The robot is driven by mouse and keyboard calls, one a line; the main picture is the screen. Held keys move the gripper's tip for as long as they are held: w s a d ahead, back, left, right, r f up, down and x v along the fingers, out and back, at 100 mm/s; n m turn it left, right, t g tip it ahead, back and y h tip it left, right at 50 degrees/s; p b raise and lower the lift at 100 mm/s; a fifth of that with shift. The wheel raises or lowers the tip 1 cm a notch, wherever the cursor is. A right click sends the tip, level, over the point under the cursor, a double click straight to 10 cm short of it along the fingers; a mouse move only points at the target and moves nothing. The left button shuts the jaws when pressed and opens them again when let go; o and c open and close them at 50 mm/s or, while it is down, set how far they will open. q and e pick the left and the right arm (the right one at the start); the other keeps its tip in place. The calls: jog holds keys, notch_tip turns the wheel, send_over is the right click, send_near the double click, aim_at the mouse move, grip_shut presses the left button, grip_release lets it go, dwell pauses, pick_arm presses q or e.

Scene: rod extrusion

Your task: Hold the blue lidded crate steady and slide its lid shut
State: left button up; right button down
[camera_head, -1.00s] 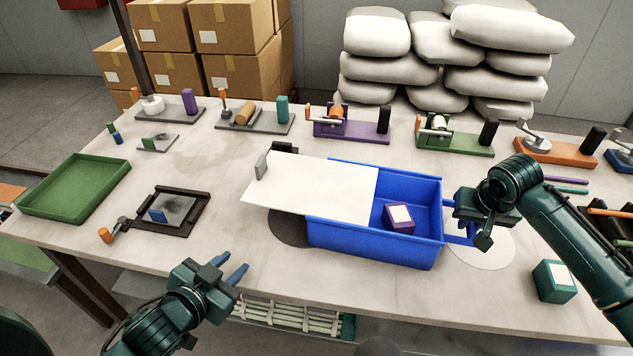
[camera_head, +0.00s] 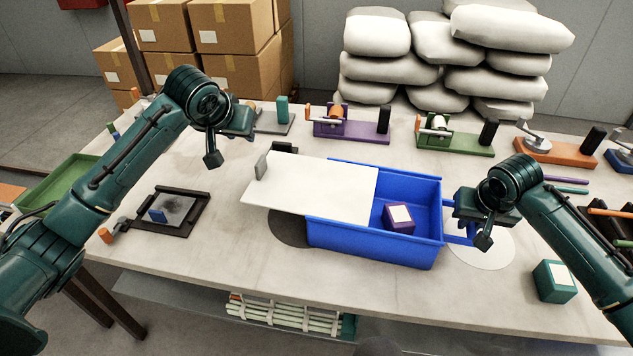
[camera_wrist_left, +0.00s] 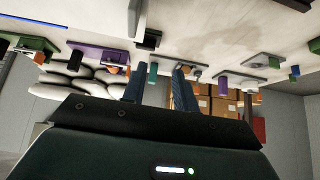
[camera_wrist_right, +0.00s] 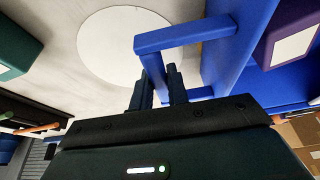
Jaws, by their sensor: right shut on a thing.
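The blue crate (camera_head: 375,250) sits on the table with its right part open. Its white lid (camera_head: 315,188) covers the left part and sticks out past the crate's left end. An upright grey tab (camera_head: 261,165) stands at the lid's left end. A purple box with a white label (camera_head: 399,217) lies inside the crate. My right gripper (camera_head: 464,229) is shut on the blue handle (camera_wrist_right: 185,37) at the crate's right end. My left gripper (camera_wrist_left: 158,86) is open and empty, up to the left of the lid and apart from it; its fingers are mostly hidden in the head view.
A teal labelled box (camera_head: 554,281) stands at the right front. A dark framed plate (camera_head: 175,212) and a green tray (camera_head: 45,190) are at the left. Several bench devices (camera_head: 350,125) line the back. The table front of the crate is clear.

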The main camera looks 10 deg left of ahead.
aim_at(260, 160)
pick_arm(q)
jog(key=s+d+r+g, duration=0.2)
jog(key=s+d+g, duration=0.2)
jog(key=shift+w+x, duration=0.15)
jog(key=shift+x, duration=2.1)
jog(key=shift+w+x, duration=0.2)
jog(key=shift+x, duration=2.1)
jog(key=shift+r, duration=0.15)
grip_shut()
jog(key=shift+d, duration=0.1)
jog(key=shift+m, duration=0.3)
jog(key=shift+s+d, duration=0.2)
jog(key=shift+d, duration=2.05)
jog(key=shift+s+d, duration=0.15)
jog(key=shift+d, duration=2.15)
jog(key=shift+s+d, duration=0.2)
jog(key=shift+d, duration=2.05)
jog(key=shift+o, duration=0.5)
grip_release()
